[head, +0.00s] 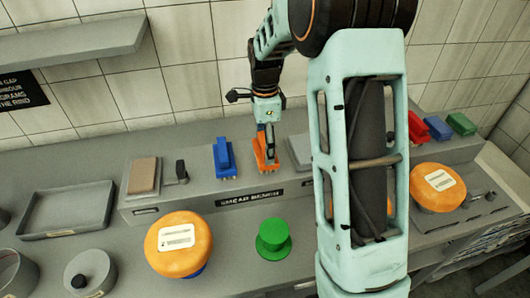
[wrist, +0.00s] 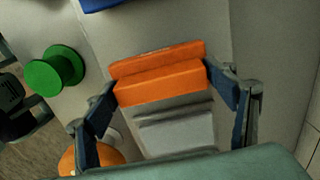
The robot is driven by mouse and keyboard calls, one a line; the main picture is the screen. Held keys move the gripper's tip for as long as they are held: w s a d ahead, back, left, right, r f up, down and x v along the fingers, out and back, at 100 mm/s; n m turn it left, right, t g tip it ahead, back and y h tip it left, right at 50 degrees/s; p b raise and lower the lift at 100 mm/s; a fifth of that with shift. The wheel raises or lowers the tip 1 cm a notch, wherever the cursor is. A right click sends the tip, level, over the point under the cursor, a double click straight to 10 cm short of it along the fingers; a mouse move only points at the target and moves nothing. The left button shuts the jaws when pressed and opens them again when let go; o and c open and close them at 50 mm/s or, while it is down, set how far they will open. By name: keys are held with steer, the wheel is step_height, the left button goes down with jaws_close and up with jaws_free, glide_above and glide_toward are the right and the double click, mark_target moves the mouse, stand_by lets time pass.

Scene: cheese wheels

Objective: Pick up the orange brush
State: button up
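The orange brush (head: 264,155) is on the grey raised ledge in the head view, to the right of a blue brush. My gripper (head: 266,128) is directly above it, pointing down. In the wrist view the orange brush (wrist: 158,75) lies crosswise between the two fingertips of my gripper (wrist: 160,78). The fingertips are apart, one at each end of the brush's visible width. They seem to meet its sides, but I cannot tell whether they press on it. I cannot tell whether the brush touches the ledge.
The blue brush (head: 224,157) stands close on the left. A green spool-shaped item (head: 273,238) and an orange-topped cheese wheel (head: 178,242) are in front. An empty grey tray (head: 68,209) is at left.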

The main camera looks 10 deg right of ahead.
steer(key=c, duration=0.8)
steer(key=shift+r, duration=0.15)
steer(key=shift+r, duration=0.2)
step_height(320, 180, up, 2)
steer(key=shift+r, duration=0.1)
steer(key=s+d+r+b, duration=0.3)
steer(key=s+d+r, duration=0.4)
steer(key=s+r, duration=0.3)
steer(key=shift+s, duration=1.05)
steer(key=shift+r, duration=0.1)
